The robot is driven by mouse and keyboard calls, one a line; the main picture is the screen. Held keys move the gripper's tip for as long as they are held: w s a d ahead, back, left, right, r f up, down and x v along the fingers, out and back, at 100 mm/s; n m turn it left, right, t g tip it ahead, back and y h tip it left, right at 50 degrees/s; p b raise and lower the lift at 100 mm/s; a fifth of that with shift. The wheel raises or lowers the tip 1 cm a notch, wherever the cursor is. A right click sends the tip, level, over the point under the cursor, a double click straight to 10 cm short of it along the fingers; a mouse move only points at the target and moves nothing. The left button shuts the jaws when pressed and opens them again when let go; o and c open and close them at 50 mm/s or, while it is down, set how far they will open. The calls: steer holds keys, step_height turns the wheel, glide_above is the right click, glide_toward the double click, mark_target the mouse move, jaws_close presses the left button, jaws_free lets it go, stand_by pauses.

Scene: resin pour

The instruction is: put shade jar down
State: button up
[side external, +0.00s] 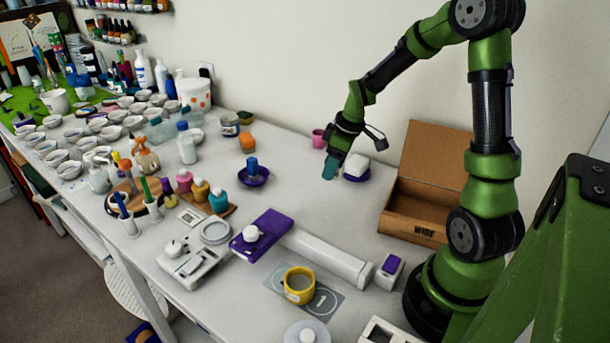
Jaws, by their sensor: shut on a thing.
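My gripper (335,160) points down over the back right part of the white table. It is shut on a small teal jar (329,171), which shows just below and left of the jaws. The jaws partly hide it, and I cannot tell whether its base touches the table. A purple dish (357,177) with a white block (357,165) on it is just right of the jar. Another purple dish (253,178) with a blue piece (252,164) on it stands farther left.
An open cardboard box (415,228) stands right of my gripper. A pink cup (318,138) is behind the jar, near the wall. A yellow cup (299,285) sits on a grey mat in front. The table (305,205) is clear between the left dish and the jar.

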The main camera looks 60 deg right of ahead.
steer(key=s+a+r+n+y, duration=0.1)
steer(key=s+a+n, duration=0.1)
steer(key=a+n, duration=0.15)
steer(key=s+a+r+n, duration=0.2)
steer(key=a, duration=0.3)
glide_toward(322, 223)
steer(key=shift+g, duration=0.4)
steer(key=x, duration=0.6)
steer(key=shift+w, duration=0.3)
steer(key=shift+f, duration=0.15)
steer(key=o, duration=1.1)
